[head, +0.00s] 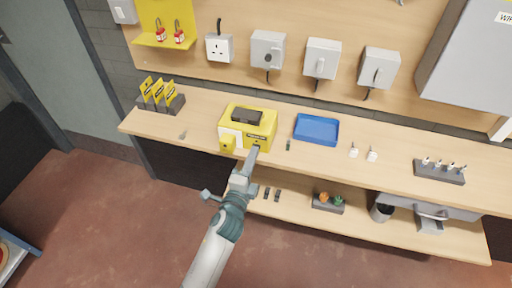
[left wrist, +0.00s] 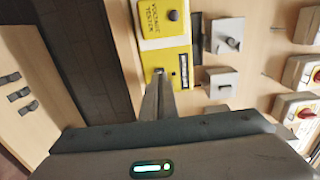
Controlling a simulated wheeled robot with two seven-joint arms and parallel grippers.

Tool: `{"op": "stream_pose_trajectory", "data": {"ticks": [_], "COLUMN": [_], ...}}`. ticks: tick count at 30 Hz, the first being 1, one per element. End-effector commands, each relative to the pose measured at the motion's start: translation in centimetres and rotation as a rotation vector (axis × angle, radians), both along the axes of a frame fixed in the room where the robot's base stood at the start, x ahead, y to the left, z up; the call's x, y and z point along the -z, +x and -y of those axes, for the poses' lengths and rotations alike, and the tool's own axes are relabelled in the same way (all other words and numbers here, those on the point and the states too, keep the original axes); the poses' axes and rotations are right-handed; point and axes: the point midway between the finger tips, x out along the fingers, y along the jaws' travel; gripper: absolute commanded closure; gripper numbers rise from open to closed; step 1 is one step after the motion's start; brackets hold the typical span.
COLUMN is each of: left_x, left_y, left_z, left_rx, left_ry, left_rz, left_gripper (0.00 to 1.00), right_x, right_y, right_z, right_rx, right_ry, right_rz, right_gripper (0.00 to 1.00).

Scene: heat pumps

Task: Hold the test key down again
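The yellow voltage tester unit (head: 248,128) stands on the bench with a black top part. My left gripper (head: 254,150) is at the lower front of the unit. In the left wrist view its fingers (left wrist: 159,75) are together with nothing between them, tips against or just short of the yellow face beside the label. The tips cover that spot, so no key shows and contact cannot be told. My right gripper is not in view.
A blue tray (head: 316,130) and a small dark green item (head: 289,145) lie right of the unit. Yellow tags (head: 159,90) stand in a holder at left. Switch boxes and a socket (head: 219,47) hang on the backboard. A lower shelf (head: 350,220) runs beneath the bench.

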Motion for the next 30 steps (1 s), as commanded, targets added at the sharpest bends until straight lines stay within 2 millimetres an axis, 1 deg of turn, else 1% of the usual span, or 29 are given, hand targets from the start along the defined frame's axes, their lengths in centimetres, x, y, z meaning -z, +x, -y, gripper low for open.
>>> {"op": "stream_pose_trajectory", "data": {"ticks": [30], "left_x": [-0.02], "left_y": [0.69], "left_z": [0.23], "left_rx": [0.0], "left_ry": [0.0], "left_rz": [0.0], "left_gripper": [1.0], "right_x": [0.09], "right_y": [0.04], "right_z": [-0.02], "right_rx": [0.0], "right_ry": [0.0], "right_rz": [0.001], "right_gripper": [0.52]}}
